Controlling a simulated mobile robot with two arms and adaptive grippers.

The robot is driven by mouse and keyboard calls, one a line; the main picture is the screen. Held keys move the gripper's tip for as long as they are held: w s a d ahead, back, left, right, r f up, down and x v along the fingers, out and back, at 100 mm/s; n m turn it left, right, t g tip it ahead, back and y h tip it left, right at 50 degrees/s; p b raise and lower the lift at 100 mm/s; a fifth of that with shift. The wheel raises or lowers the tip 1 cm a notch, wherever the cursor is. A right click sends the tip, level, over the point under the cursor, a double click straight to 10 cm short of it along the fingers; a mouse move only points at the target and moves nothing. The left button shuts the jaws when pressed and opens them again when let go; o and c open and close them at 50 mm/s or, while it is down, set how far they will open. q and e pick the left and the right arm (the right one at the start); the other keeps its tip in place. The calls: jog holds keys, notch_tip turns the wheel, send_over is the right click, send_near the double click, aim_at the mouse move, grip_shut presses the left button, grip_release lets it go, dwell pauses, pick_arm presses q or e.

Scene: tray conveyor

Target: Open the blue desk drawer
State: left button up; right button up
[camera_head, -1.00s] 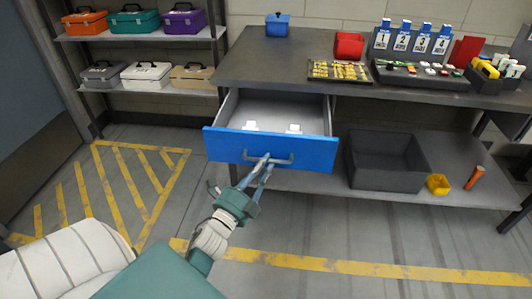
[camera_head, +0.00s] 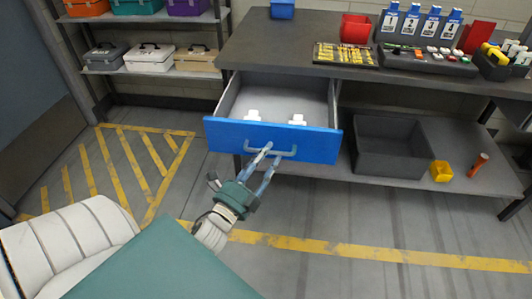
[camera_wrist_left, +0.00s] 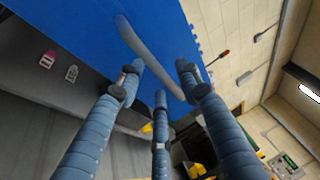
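The blue desk drawer (camera_head: 225,134) stands pulled out from under the dark desk top. Its inside shows, with two white items (camera_head: 253,116) (camera_head: 297,120) near the front. The grey bar handle (camera_head: 285,153) is on the drawer's blue front. My left gripper (camera_head: 266,163) is at the handle, its blue-grey fingers spread apart. In the left wrist view the fingers (camera_wrist_left: 160,80) are apart, with the handle (camera_wrist_left: 143,45) showing between and beyond their tips against the blue front. Whether a finger touches the handle is unclear. My right gripper is not in view.
A dark bin (camera_head: 395,147), a yellow cup (camera_head: 440,171) and an orange cylinder (camera_head: 478,162) are on the lower shelf. A red bin (camera_head: 355,30) and a tray of yellow parts (camera_head: 344,55) are on the desk. Toolboxes fill the rack at left. Floor before the drawer is clear.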

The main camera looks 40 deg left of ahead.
pick_arm(q)
jog(key=v, duration=1.2)
jog(key=shift+f, duration=0.1)
